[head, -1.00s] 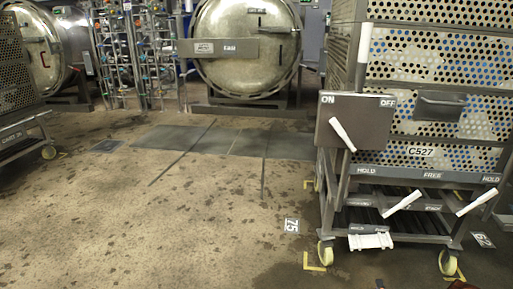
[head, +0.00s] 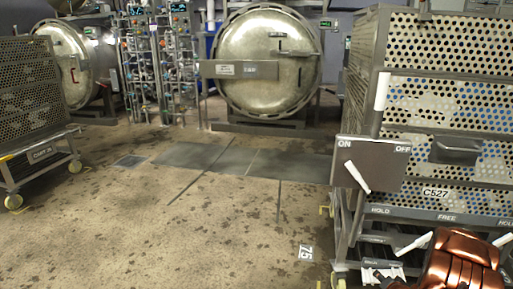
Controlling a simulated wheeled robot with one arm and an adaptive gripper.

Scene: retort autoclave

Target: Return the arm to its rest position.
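A copper-brown part of my arm (head: 462,262) shows at the bottom right corner, in front of the lower part of the cage cart (head: 448,195). Small dark parts at the bottom edge beside it may belong to my gripper (head: 390,282), which is mostly cut off by the frame. I cannot tell whether its fingers are open or shut. No held object can be made out.
The cart, labelled C527, stands close on the right with an ON/OFF box (head: 370,163) and white levers. Another perforated cart (head: 32,95) stands at left. A round autoclave door (head: 268,60) is shut at the back. The middle floor (head: 180,225) is clear.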

